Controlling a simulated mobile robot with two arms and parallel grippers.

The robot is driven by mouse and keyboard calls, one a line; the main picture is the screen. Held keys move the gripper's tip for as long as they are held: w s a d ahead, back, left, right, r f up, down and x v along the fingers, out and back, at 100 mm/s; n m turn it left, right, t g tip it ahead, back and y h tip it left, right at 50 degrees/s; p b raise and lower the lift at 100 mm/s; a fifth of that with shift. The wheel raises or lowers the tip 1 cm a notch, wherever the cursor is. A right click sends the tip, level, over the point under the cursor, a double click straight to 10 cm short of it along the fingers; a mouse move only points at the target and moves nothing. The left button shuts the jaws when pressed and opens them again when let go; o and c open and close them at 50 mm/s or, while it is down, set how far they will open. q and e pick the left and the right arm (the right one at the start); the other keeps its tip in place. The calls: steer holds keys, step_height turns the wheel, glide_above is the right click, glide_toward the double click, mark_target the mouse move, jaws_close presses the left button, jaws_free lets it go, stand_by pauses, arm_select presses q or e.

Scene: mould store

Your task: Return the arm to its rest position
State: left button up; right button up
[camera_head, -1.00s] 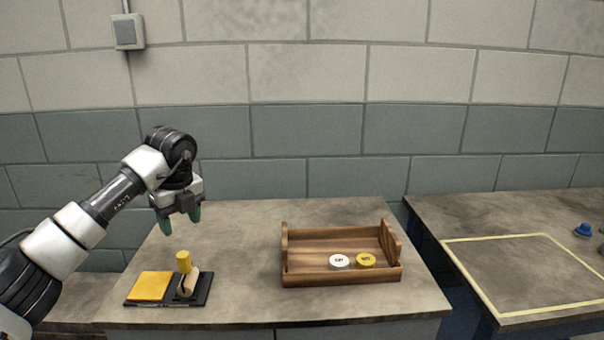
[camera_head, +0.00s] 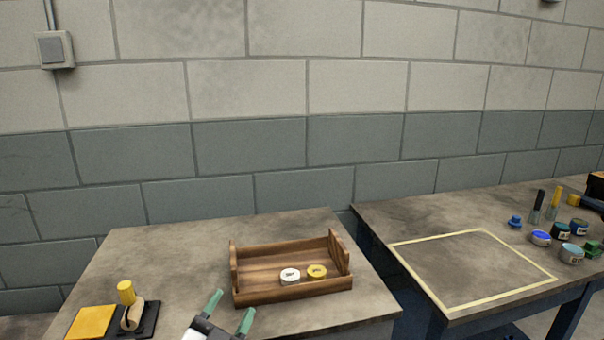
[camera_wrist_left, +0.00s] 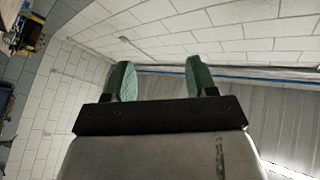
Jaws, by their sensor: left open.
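My left gripper (camera_head: 230,312) shows at the bottom edge of the head view, its two green fingertips apart and pointing up, in front of the wooden tray. It is open with nothing between the fingers. In the left wrist view the same gripper (camera_wrist_left: 160,80) has its green fingers spread, with wall and ceiling beyond them. The rest of the left arm is out of the head view. My right gripper is not seen.
A wooden tray (camera_head: 238,283) holds a white tin (camera_head: 290,276) and a yellow tin (camera_head: 316,272). On the right table are a taped square (camera_head: 418,282) and several jars (camera_head: 541,238).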

arm_select(q)
steer(key=s+a+f+n+g+y, duration=0.45)
steer(key=a+f+n+y, duration=0.2)
steer(key=f, duration=0.25)
steer(key=s+a+f+n+g, duration=0.1)
steer(key=s+f+g, duration=0.5)
steer(key=s, duration=0.6)
steer(key=s+a+f+n+g, duration=0.1)
steer(key=s+f+g, duration=0.55)
steer(key=s, duration=0.45)
step_height(320, 180, down, 19)
steer(key=p, duration=0.5)
steer(key=s+a+f+g+p, duration=0.2)
steer(key=s+f+p, duration=0.3)
steer(key=s+f, duration=0.8)
steer(key=s, duration=0.4)
steer(key=shift+a, duration=0.25)
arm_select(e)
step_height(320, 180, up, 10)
arm_select(q)
steer(key=shift+m+y, duration=0.25)
steer(key=shift+c, duration=0.5)
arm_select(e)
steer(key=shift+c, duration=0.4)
